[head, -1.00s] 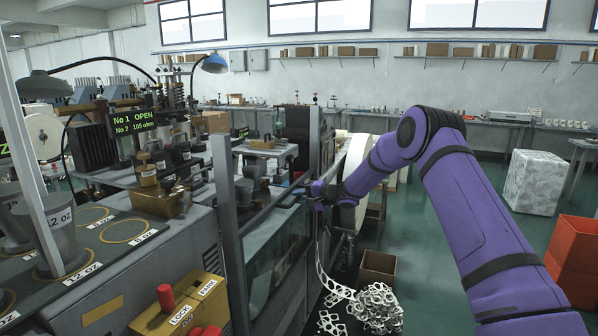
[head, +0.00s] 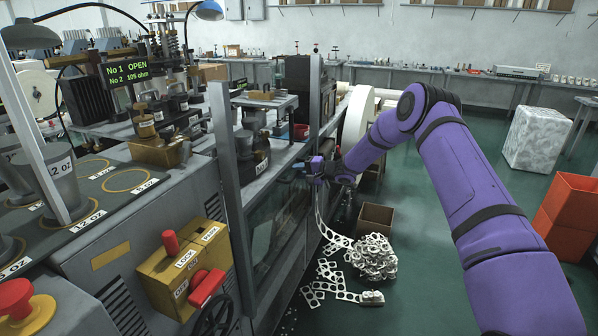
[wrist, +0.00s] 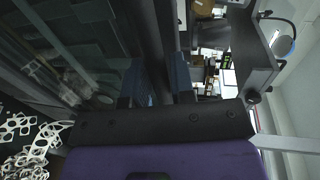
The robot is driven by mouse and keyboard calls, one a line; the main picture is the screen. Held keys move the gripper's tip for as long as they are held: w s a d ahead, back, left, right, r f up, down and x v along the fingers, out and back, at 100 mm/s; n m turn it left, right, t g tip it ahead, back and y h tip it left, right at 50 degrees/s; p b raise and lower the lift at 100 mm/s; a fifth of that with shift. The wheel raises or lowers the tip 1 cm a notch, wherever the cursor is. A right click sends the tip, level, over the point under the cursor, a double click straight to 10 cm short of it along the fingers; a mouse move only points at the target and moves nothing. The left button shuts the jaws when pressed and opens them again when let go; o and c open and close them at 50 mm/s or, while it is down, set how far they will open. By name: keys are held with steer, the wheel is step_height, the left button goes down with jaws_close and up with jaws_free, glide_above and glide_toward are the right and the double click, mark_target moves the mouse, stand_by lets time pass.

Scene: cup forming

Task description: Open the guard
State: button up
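The guard (head: 277,228) is a dark-framed clear panel on the front of the machine, between two upright grey posts. My gripper (head: 300,168) is at the panel's upper edge, near the right post. In the wrist view my gripper's two fingers (wrist: 163,82) lie on either side of a dark bar (wrist: 160,35) of the guard, with no clear gap showing, so they look shut on it. The contact itself is partly hidden. A green-lettered display (head: 131,70) reads "No 1 OPEN" and "No 2 105 ohm".
A yellow lock box (head: 183,262) with red handles is on the machine front, left of the guard. A red button (head: 14,297) is at lower left. White scrap webbing (head: 370,258) and a cardboard box (head: 375,218) are on the floor.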

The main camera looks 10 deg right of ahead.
steer(key=shift+o, duration=1.3)
steer(key=v, duration=1)
steer(key=shift+s+d, duration=0.25)
steer(key=shift+d, duration=0.05)
